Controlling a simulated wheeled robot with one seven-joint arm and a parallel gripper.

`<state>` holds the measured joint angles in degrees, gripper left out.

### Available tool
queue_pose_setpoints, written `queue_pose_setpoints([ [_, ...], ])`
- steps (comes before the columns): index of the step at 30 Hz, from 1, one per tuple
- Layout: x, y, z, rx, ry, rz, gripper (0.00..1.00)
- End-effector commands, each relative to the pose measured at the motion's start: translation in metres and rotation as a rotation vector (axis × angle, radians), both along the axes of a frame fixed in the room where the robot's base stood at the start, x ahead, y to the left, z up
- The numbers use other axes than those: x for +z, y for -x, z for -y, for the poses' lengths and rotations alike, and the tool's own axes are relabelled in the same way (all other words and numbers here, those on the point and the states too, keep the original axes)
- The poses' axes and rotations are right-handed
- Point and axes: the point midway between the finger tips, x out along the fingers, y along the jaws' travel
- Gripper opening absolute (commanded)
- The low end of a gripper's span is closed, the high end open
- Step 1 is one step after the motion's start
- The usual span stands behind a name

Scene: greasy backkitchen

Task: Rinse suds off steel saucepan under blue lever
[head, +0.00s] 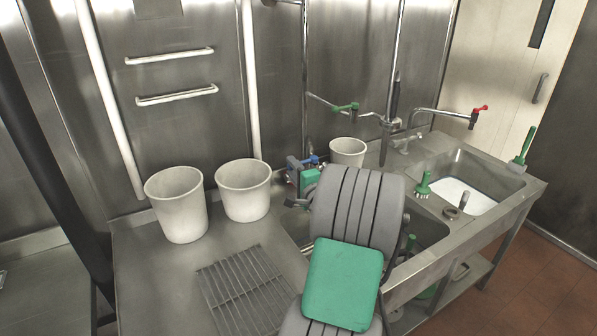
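A small blue lever (311,159) shows at the back of the counter, just left of my raised arm. A grey and green block beside it looks like the end of my arm with my gripper (299,180); its fingers are mostly hidden and I cannot tell whether they are open. My arm's large grey and green links cover the middle of the view. The near sink basin (432,234) is partly hidden behind them. I cannot make out the steel saucepan or any suds on it.
Two white buckets (177,204) (243,190) stand on the left counter behind a wire rack (240,290). A third bucket (348,152) stands behind my arm. Taps have green (346,107) and red (481,108) levers. The right sink (490,166) holds something white. Green brushes (424,184) (524,146) stand nearby.

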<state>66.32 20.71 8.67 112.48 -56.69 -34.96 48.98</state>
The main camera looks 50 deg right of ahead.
Motion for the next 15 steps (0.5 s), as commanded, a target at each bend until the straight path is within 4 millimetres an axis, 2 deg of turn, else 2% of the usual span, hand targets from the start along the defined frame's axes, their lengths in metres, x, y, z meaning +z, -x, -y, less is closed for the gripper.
queue_pose_setpoints([
  [2, -0.0008, 0.0015, 0.0003, -0.002, 0.0, 0.0, 0.24],
  [10, -0.0008, 0.0016, 0.0, -0.001, 0.001, 0.0, 0.02],
  [15, -0.0014, 0.0043, -0.0001, -0.002, 0.001, 0.0, 0.01],
])
